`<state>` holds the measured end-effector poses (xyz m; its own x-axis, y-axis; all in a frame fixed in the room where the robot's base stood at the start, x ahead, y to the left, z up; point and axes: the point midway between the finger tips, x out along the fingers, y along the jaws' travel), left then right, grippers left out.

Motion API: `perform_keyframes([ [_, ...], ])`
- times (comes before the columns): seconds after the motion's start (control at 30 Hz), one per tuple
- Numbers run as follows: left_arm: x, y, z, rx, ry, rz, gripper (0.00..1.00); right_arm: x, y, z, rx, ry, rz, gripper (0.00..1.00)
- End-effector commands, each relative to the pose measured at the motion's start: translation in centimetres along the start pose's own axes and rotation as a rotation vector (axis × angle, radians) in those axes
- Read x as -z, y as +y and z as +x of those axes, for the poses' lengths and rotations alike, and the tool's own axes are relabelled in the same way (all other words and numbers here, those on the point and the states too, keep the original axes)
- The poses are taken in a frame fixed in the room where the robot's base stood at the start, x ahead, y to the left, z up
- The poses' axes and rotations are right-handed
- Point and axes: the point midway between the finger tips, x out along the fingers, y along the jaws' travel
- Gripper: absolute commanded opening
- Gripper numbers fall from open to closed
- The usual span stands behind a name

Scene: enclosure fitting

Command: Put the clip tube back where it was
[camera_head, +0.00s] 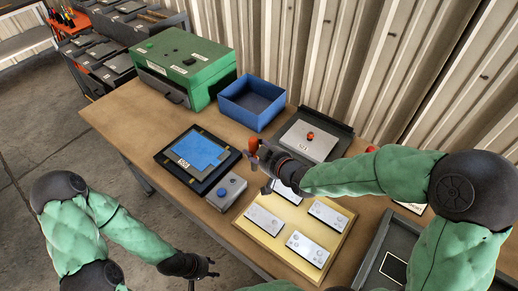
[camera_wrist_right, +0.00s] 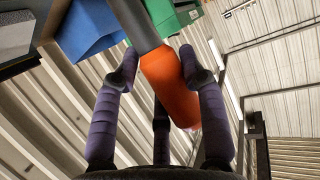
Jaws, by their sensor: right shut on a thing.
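The clip tube appears to be the orange cylinder with a grey rod that my right gripper holds; it shows in the right wrist view (camera_wrist_right: 168,88) and in the head view (camera_head: 254,146). My right gripper (camera_head: 262,160) is shut on its orange part, the fingers on both sides in the wrist view (camera_wrist_right: 160,72). It is held up over the table, between the blue-sheeted panel and the grey plate with a red button. My left gripper (camera_head: 204,277) is empty and looks open, low in front of the table's near edge.
A yellowish board (camera_head: 245,228) carries several silver plates. A button box (camera_head: 226,193), black panel (camera_head: 167,158), blue bin (camera_head: 231,106), green case (camera_head: 205,68) and dark tray with a grey plate (camera_head: 318,146) crowd the table (camera_head: 140,128). A dark tray (camera_head: 375,245) is at right. A corrugated wall (camera_head: 330,50) stands behind.

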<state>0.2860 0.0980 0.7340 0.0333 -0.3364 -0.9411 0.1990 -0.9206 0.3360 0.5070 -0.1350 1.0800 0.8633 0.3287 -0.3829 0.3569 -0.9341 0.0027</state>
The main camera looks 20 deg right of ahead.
Motion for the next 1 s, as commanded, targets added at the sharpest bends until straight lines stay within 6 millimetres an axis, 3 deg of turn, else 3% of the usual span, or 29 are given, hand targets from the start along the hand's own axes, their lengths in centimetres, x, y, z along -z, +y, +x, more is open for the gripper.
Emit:
perform_keyframes([
  [0.3,0.1,-0.3,0.9,0.0,0.001,0.0,0.4,-1.1,4.4,5.2,-0.002,-0.001,0.002,0.05],
  [0.5,0.1,-0.6,1.7,0.0,0.001,0.0,0.4,-3.5,6.2,8.2,-0.001,-0.001,0.002,0.05],
  [0.87,0.1,-0.8,2.1,0.0,0.001,0.0,0.4,-4.9,7.5,10.2,-0.001,0.0,0.001,0.05],
  [1.0,0.2,-1.0,2.8,0.0,0.002,0.0,0.4,-6.7,7.6,11.0,0.0,-0.002,0.002,0.05],
])
